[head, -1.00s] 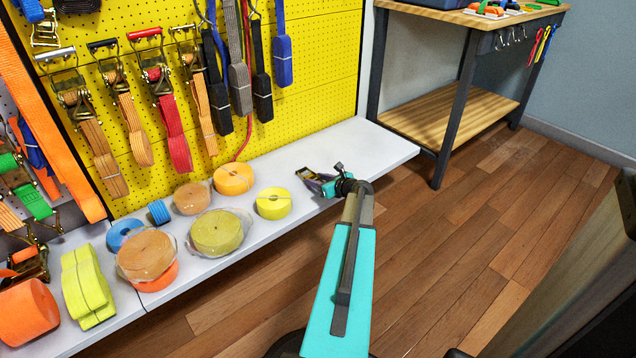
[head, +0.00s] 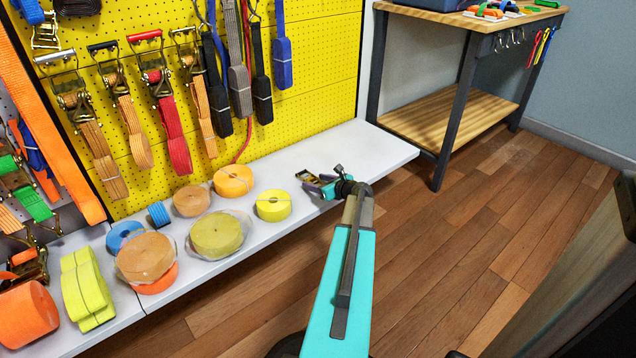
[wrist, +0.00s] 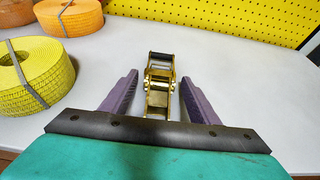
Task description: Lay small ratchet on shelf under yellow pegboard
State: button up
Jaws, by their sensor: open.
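The small ratchet (wrist: 159,84), brass-coloured with a black handle end, lies on the white shelf (wrist: 245,75) below the yellow pegboard (wrist: 210,14). In the head view the ratchet (head: 308,177) shows just beyond my gripper (head: 318,183), toward the pegboard side. In the wrist view my gripper (wrist: 160,95) is open, with its purple fingers on both sides of the ratchet. A gap shows between each finger and the ratchet, so it is not clamped. The shelf also shows in the head view (head: 365,145).
A yellow strap roll (head: 273,205) and an orange roll (head: 233,181) stand left of my gripper. Several more rolls line the shelf farther left. The shelf is bare to the right, up to its end near a wooden workbench (head: 440,110).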

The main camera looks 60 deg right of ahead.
jog(key=p+v, duration=0.4)
jog(key=v, duration=0.8)
dwell(0.6)
